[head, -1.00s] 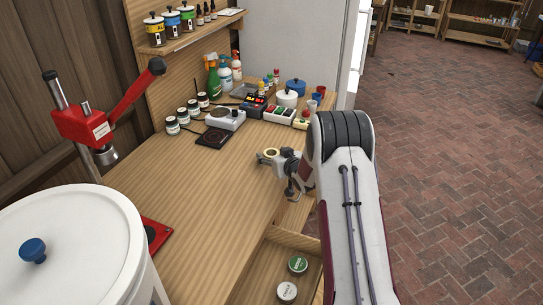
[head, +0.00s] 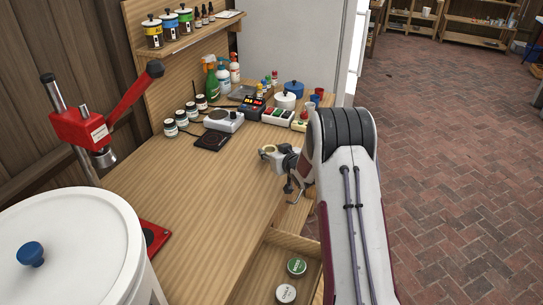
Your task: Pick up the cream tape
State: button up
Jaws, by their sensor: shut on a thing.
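The cream tape (head: 268,150) is a small pale roll at my gripper's end, near the right side of the wooden bench. My gripper (head: 272,157) is shut on the tape. The tape looks tilted and seems to be just above the bench top, though the gap is too small to tell surely. My arm's white link hides part of the bench's right edge.
An open drawer (head: 262,267) below holds two round tins. The bench's middle is clear.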

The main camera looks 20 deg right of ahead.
notch_tip(320, 180, up, 8)
dwell(0.5)
